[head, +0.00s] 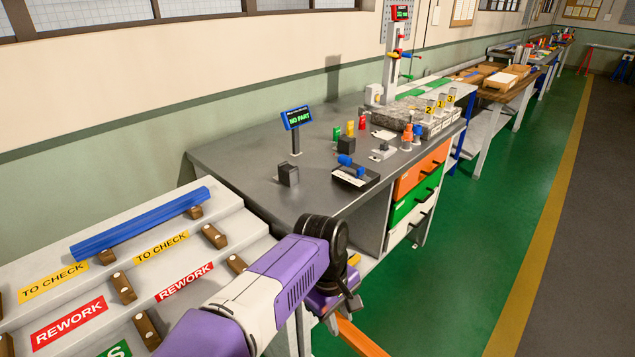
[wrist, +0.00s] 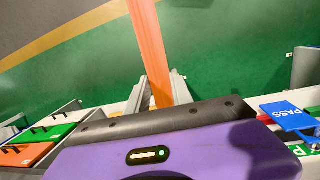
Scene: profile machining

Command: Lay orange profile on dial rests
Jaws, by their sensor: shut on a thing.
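The orange profile (head: 362,338) shows only in part, at the bottom of the head view, below my gripper (head: 342,308). It also shows in the wrist view (wrist: 150,45), running from between the fingers to the top edge. My gripper is shut on it in front of the grey bench, above the green floor. Two dark blocks stand apart on the bench, one nearer (head: 288,174) and one farther (head: 346,146). They look like the dial rests, but no dial face is clear. A display (head: 296,118) behind them reads NO PART.
A blue profile (head: 142,222) lies on the sloped, labelled rack at left. A black tray (head: 355,178) with a blue item is right of the near block. The bench's near left surface is clear.

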